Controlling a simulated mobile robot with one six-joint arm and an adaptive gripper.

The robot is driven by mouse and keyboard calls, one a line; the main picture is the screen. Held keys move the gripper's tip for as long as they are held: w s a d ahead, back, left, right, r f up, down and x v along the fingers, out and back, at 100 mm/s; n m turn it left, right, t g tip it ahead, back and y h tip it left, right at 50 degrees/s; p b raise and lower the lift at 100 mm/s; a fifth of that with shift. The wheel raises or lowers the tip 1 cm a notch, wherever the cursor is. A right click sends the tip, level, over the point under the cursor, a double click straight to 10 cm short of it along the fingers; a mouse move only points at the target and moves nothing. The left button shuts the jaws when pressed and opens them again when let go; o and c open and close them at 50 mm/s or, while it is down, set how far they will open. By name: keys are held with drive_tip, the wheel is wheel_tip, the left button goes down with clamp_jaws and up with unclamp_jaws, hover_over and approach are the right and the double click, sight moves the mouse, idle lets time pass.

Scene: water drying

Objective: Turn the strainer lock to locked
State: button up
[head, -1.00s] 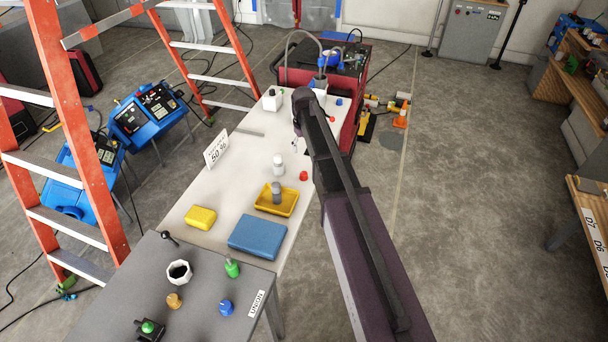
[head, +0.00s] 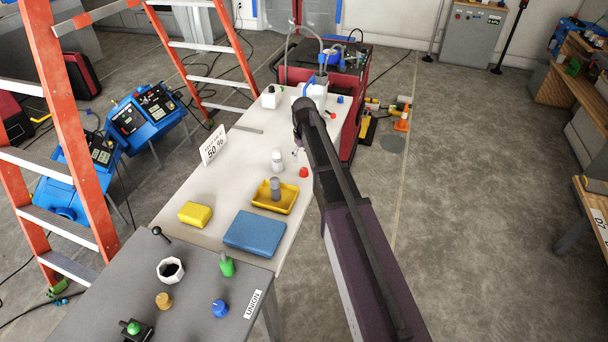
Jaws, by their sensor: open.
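I cannot make out a strainer lock for certain. A small red-tipped part (head: 331,115) by the white unit (head: 315,94) at the far end of the bench is too small to read. A lever with a black ball (head: 157,231) stands at the back left of the grey table (head: 195,265); its function is not clear. My dark arm reaches from the bottom right over the bench's right edge. My gripper is not clearly visible, as my arm hides the area beyond its far end.
The white bench (head: 240,150) holds a yellow tray (head: 290,200), a blue block (head: 255,233), a yellow block (head: 195,214), a white bottle (head: 277,160) and a red cap (head: 303,172). An orange ladder (head: 55,120) stands left. The floor (head: 480,200) at right is clear.

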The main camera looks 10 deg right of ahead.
sight(304, 169)
drive_tip(key=shift+f+b, duration=2.9)
drive_tip(key=shift+f, duration=0.3)
drive_tip(key=shift+c, duration=0.2)
clamp_jaws()
